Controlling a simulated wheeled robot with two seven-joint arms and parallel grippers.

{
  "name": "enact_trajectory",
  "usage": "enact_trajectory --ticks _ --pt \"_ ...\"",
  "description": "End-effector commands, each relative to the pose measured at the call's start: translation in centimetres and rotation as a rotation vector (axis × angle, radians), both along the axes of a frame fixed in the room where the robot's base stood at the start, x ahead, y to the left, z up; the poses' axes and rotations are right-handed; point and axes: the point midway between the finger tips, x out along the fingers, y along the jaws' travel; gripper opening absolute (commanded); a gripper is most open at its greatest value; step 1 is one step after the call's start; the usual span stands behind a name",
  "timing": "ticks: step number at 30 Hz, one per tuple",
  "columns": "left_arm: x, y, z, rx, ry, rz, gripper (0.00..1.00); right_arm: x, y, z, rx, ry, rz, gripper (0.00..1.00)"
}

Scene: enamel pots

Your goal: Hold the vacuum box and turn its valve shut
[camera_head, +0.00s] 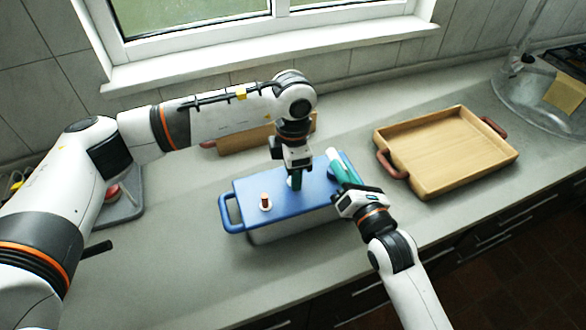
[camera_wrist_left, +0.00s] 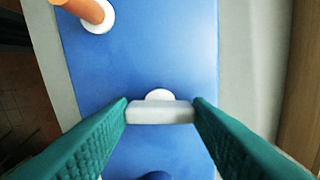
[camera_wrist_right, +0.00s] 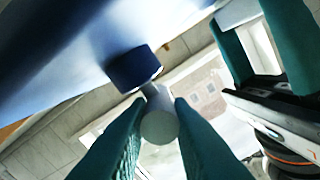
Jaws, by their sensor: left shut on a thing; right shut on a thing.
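The vacuum box has a blue lid (camera_head: 245,190) over a grey body (camera_head: 285,228) and stands on the counter; a blue loop handle (camera_head: 229,213) is at its left end. My left gripper (camera_head: 296,183) reaches down from above the lid. In the left wrist view its teal fingers are shut on the white bar of the valve (camera_wrist_left: 160,112), which lies across between the fingertips. My right gripper (camera_head: 339,168) is at the box's right end. In the right wrist view its fingers are shut on a pale round handle bar (camera_wrist_right: 160,124) joined to a blue mount (camera_wrist_right: 134,68).
An orange peg on a white base (camera_head: 265,202) stands on the lid's left part. A wooden tray with red-brown handles (camera_head: 450,150) lies to the right. A wooden piece (camera_head: 245,140) sits behind the box, and a grey board (camera_head: 122,205) lies at left. The counter front is clear.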

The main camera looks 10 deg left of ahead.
Motion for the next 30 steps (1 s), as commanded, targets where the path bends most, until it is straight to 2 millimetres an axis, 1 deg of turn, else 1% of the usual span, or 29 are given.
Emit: enact_trajectory --ticks 9,24,25,28,29,30 --pt "0.07 -0.03 0.1 -0.001 -0.003 0.104 0.22 -0.03 0.04 -0.02 0.001 0.001 0.001 0.0" --pt "0.11 -0.02 0.11 -0.002 -0.004 0.121 0.22 -0.04 0.06 -0.03 0.001 0.001 0.001 0.0" --pt "0.11 -0.02 0.11 -0.002 -0.004 0.121 0.48 -0.04 0.06 -0.03 0.001 0.001 0.001 0.0" --pt "0.09 -0.02 0.1 -0.002 -0.003 0.121 0.65 -0.04 0.06 -0.03 0.001 0.001 0.001 0.0" --pt "0.08 -0.02 0.09 -0.001 -0.003 0.12 0.67 -0.05 0.05 -0.03 0.001 0.001 0.001 0.0" --pt "0.08 -0.01 0.08 -0.001 -0.003 0.12 0.67 -0.05 0.05 -0.03 0.001 0.001 0.001 0.0"
